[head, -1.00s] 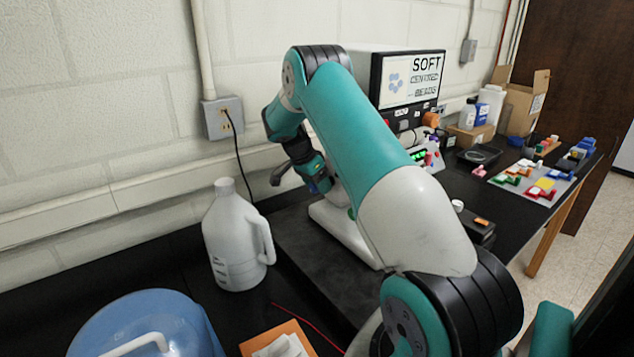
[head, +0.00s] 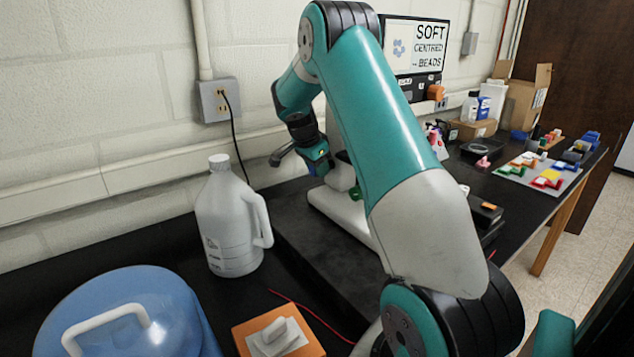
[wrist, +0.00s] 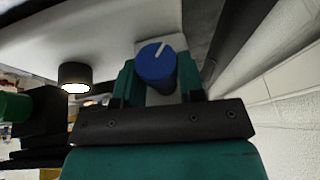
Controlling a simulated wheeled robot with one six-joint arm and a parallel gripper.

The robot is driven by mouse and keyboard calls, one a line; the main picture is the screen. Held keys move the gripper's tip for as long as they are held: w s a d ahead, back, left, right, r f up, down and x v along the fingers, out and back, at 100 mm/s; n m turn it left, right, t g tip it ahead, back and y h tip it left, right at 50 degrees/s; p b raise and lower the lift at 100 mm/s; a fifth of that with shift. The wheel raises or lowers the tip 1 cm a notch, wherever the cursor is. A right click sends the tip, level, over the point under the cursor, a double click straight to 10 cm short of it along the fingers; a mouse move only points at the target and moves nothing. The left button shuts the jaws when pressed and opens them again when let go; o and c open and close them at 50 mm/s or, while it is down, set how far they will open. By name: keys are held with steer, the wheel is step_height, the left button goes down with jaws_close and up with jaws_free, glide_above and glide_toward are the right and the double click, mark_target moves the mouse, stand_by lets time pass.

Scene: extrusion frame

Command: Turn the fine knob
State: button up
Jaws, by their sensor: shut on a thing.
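A round blue knob (wrist: 156,66) with a white pointer line on its face shows in the wrist view. It sits between the two green fingers of my gripper (wrist: 158,84), which is shut on it. The white line points up and a little right. In the head view my gripper (head: 318,166) is at the back of a white instrument stand (head: 343,218) on a dark slab. The blue knob is hard to make out there, and my arm covers much of the instrument.
A blue container (head: 125,310) and an orange block (head: 280,340) are in front. A black lamp-like cylinder (wrist: 75,78) and a green part (wrist: 14,107) show in the wrist view. The wall is close behind.

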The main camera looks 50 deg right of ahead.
steer(key=t+b, duration=0.1)
steer(key=b, duration=0.2)
steer(key=t+b, duration=0.1)
steer(key=b, duration=0.2)
steer(key=shift+s+f+m+h, duration=0.1)
steer(key=shift+f+m+h, duration=0.2)
steer(key=shift+r+t+b, duration=0.35)
steer(key=shift+t+b, duration=0.15)
steer(key=shift+b, duration=0.15)
steer(key=o, duration=0.9)
steer(key=shift+a+r, duration=0.1)
steer(key=b+v, duration=0.1)
steer(key=v, duration=1.6)
steer(key=shift+a, duration=0.15)
